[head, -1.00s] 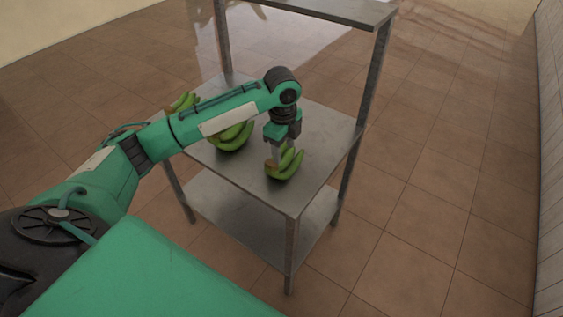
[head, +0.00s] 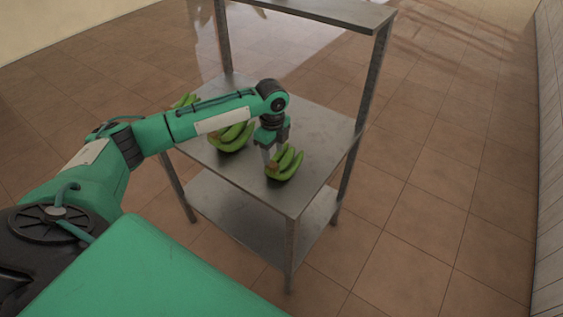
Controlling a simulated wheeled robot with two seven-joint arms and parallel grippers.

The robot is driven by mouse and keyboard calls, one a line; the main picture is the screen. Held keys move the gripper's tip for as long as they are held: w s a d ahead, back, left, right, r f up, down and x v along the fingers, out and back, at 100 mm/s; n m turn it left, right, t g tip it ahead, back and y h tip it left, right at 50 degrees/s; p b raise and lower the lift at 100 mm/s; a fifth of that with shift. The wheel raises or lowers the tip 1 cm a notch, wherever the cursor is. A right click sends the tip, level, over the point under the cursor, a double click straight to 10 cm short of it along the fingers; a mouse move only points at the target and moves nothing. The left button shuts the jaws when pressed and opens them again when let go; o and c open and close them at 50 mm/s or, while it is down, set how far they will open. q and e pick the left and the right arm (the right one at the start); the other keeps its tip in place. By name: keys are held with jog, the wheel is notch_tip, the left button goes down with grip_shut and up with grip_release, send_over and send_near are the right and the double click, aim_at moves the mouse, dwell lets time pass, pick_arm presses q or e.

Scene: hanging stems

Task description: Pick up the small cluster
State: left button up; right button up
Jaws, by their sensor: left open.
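A small green banana cluster (head: 287,167) lies on the metal shelf (head: 310,125) near its front right corner. Its brownish stem end points left. My left gripper (head: 269,158) points down just left of and above this cluster, with its fingertips close to the stem end. The jaws are open and hold nothing. I cannot tell whether a finger touches the cluster. A larger green cluster (head: 233,140) lies further left, partly behind my left arm. My right gripper is not in view.
Another green cluster (head: 186,100) shows at the shelf's far left, mostly hidden by my arm. A top shelf (head: 340,10) and upright posts (head: 370,80) frame the rack. A lower shelf (head: 240,212) looks empty. Tiled floor surrounds it.

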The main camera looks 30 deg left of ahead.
aim_at(282, 167)
pick_arm(q)
jog(key=f, duration=0.2)
jog(key=f+p, duration=0.1)
jog(key=shift+s+a+f, duration=0.3)
jog(key=shift+f, duration=0.55)
jog(key=c, duration=1.1)
jog(key=shift+w+r, duration=0.1)
grip_shut()
